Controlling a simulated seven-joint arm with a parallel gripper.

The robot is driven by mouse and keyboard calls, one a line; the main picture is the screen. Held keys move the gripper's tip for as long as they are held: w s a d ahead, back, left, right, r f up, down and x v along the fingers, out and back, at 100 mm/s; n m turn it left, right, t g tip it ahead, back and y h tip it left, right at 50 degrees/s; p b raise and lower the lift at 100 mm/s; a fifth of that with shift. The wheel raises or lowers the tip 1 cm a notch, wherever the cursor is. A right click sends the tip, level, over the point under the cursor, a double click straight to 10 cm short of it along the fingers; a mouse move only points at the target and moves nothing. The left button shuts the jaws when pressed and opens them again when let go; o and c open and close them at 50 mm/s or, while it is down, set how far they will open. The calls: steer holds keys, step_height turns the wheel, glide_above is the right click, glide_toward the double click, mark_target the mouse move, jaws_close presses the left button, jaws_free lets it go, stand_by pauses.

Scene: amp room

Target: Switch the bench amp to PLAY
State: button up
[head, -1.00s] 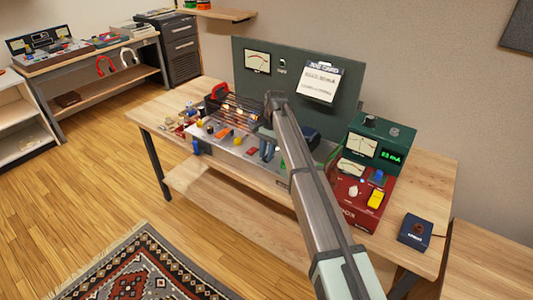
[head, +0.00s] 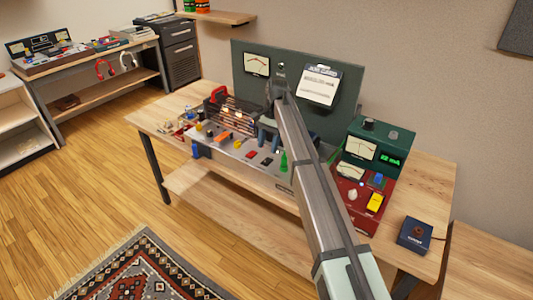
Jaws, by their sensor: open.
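The bench amp stands on the wooden bench, with a silver control panel (head: 228,146) carrying several coloured knobs and switches. A caged tube section (head: 237,113) with a red handle stands behind the panel. My gripper (head: 266,140) is open above the right part of the panel, with its dark blue fingers pointing down. My own arm partly hides it, and I cannot tell whether it touches a control. The switch labels are too small to read.
A red box (head: 352,192) with a meter and a yellow switch stands right of my arm, with a green meter box (head: 370,150) behind it. A dark blue button box (head: 414,233) sits at the right. A green back panel (head: 245,88) holds a note card (head: 319,85).

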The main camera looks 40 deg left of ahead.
steer(key=v, duration=0.8)
steer(key=shift+r, duration=0.25)
